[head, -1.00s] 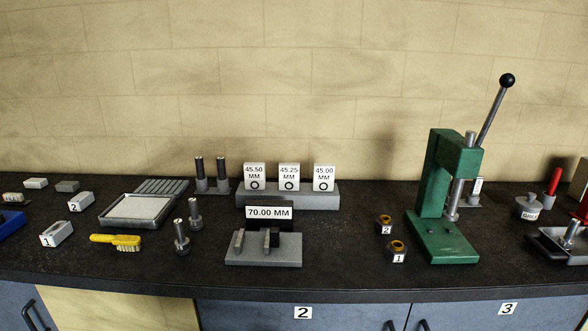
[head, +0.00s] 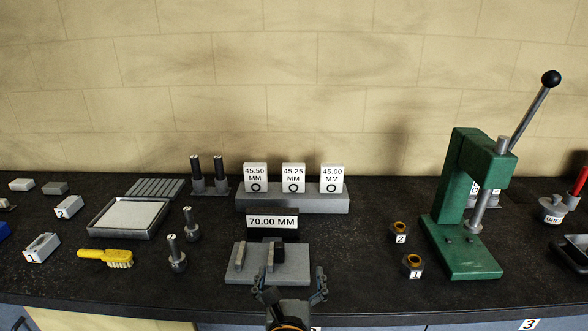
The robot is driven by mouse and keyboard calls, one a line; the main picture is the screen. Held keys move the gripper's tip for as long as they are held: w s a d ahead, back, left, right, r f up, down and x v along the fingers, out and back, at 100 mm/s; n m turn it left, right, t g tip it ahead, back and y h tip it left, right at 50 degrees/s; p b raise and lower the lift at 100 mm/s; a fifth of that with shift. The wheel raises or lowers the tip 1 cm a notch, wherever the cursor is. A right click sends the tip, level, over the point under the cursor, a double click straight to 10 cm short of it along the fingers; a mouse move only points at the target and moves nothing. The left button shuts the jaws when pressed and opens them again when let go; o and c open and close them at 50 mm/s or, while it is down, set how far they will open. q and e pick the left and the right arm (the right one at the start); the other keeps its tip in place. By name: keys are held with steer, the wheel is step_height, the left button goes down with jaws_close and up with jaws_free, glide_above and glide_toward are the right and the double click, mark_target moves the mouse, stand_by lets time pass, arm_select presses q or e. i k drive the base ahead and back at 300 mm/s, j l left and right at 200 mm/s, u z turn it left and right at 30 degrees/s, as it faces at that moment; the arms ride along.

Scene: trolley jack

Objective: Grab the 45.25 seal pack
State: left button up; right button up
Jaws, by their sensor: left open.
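The 45.25 seal pack (head: 293,177) is a small white upright box with a black ring mark. It stands in the middle of a grey block (head: 291,203), between the 45.50 pack (head: 256,177) and the 45.00 pack (head: 332,178). My left gripper (head: 290,277) shows at the bottom centre, with its two fingers spread and nothing between them. It appears at the front of the grey gauge base, well short of the packs. My right gripper is not in view.
The 70.00 MM display (head: 272,222) and its grey base (head: 290,264) stand in front of the packs. A green press (head: 463,210) is on the right. Dark posts (head: 176,254) and a yellow brush (head: 106,258) are on the left.

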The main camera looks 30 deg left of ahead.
mark_target(293, 174)
steer(key=i+j, duration=0.7)
steer(key=i, duration=0.25)
